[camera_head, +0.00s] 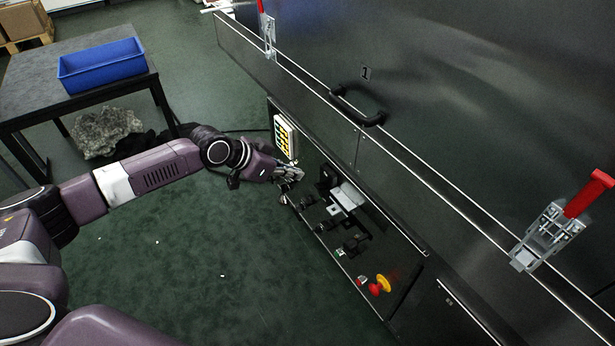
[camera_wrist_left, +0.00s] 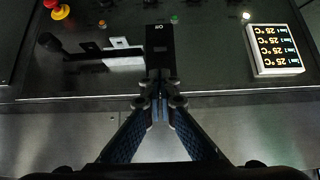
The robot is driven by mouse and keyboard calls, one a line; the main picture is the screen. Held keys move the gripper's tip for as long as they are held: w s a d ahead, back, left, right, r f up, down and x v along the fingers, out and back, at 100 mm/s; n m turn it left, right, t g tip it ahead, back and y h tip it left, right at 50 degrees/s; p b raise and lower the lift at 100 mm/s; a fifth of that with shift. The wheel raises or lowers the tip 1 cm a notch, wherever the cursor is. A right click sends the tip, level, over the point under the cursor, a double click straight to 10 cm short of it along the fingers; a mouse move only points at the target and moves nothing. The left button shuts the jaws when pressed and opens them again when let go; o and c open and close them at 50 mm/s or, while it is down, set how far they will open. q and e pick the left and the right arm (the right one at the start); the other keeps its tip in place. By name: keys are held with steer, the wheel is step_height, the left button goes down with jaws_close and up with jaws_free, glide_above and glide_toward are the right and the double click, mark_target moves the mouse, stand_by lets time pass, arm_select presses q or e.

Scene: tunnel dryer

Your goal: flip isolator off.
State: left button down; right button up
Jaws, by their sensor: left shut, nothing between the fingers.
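In the head view a black block (camera_head: 328,175) shows on the panel just right of my left gripper (camera_head: 291,175). In the left wrist view my left gripper (camera_wrist_left: 160,97) is shut and empty, its fingertips right at the block's lower end. I cannot tell whether they touch it. My right gripper is not in view.
The panel also has a lit temperature display (camera_head: 286,137), a white plate (camera_head: 347,196), a black lever (camera_wrist_left: 52,43) and a red emergency stop (camera_head: 376,288). Red-handled clamps (camera_head: 560,225) and a black handle (camera_head: 358,106) are on the metal housing. A blue crate (camera_head: 103,68) stands on a table.

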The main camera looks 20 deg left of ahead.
mark_target(321, 186)
arm_select(q)
steer(key=b+x, duration=0.2)
steer(key=x, duration=0.7)
steer(key=shift+w+d+f, duration=0.15)
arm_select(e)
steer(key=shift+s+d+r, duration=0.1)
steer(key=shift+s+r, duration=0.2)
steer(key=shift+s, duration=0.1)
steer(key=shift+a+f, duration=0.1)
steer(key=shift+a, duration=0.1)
